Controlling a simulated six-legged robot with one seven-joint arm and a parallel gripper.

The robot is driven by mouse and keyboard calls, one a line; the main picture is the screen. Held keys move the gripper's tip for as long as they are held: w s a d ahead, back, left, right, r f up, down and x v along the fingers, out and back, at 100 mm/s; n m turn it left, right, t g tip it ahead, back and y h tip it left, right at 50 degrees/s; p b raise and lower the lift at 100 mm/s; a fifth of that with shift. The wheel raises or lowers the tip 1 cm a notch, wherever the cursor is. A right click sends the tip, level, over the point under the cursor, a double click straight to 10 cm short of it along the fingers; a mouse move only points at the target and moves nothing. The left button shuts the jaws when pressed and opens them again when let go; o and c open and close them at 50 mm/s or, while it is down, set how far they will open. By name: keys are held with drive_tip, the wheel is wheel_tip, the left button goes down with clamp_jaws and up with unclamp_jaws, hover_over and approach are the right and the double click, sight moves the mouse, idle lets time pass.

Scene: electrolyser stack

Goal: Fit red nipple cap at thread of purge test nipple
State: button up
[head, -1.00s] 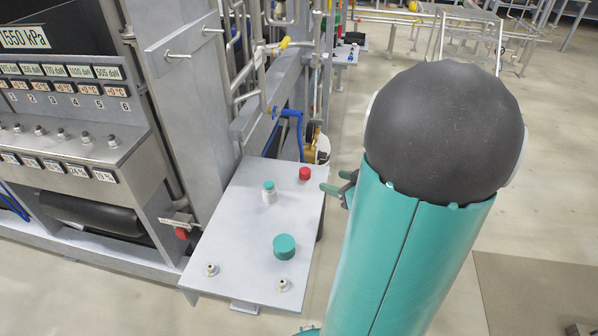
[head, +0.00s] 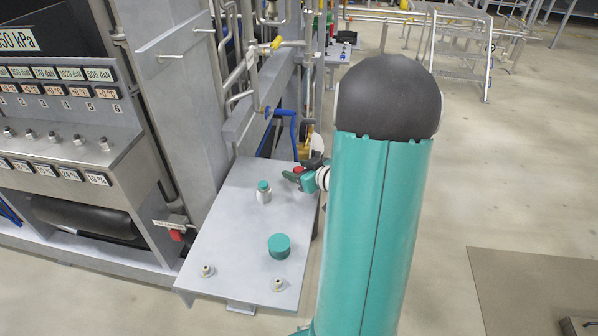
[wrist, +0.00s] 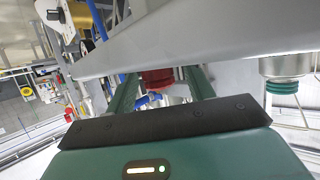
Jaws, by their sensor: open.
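The red cap (head: 298,169) stands near the far right edge of the grey shelf plate (head: 234,222). My gripper (head: 300,174) is at it, reaching in from the right. In the wrist view, the red cap (wrist: 157,80) shows between the two green fingers of my open gripper (wrist: 160,84), with a visible gap to the right finger; contact on the left cannot be told. Which is the purge test nipple cannot be told.
A larger green cap (head: 279,245) sits nearer the front. Frame posts and a blue hose (head: 286,118) rise behind the plate.

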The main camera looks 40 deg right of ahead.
drive_tip(key=c, duration=1)
drive_tip(key=shift+r, duration=0.15)
